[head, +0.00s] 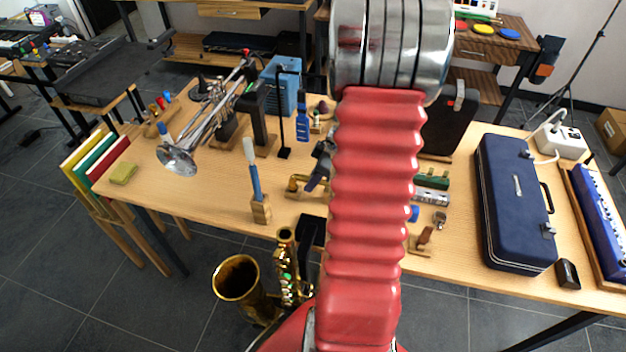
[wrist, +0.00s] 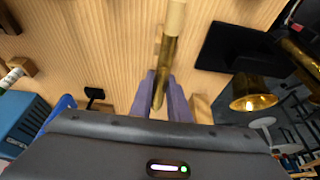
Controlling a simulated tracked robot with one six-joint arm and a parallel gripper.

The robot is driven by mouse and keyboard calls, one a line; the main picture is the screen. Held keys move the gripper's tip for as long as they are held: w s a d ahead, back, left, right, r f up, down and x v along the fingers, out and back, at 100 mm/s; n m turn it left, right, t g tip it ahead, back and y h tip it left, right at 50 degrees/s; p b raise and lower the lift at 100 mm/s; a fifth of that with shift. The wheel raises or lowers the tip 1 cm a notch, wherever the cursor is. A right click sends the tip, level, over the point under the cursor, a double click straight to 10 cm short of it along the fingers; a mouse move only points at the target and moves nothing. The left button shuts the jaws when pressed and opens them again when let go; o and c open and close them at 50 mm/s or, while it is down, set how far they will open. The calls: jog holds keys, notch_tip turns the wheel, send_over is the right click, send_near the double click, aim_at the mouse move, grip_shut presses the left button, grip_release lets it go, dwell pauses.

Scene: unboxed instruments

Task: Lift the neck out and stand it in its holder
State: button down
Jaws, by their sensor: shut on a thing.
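The neck is a curved brass tube (head: 296,181) low over the table in the head view. In the wrist view the brass tube (wrist: 168,62) points up the picture and ends in a pale cork-like sleeve. My gripper (head: 318,178) has its purple-grey fingers shut on the tube; they also show in the wrist view (wrist: 158,90). The tube looks roughly level. A wooden block (wrist: 202,108) lies just right of the fingers in the wrist view; I cannot tell whether it is the neck's holder. My red arm hides part of the table.
A blue-handled brush stands in a wooden block (head: 261,210) left of the neck. A brass saxophone (head: 238,280) stands before the table. A trumpet (head: 180,155), black stand (head: 283,125) and blue box (head: 283,85) are farther back. A navy case (head: 515,205) lies right.

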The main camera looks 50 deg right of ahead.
jog(key=shift+f, duration=0.55)
dwell(0.6)
dwell(0.4)
jog(key=c, duration=1.6)
grip_release()
jog(key=v, duration=1.3)
jog(key=shift+s+r, duration=0.15)
jog(key=shift+r, duration=0.2)
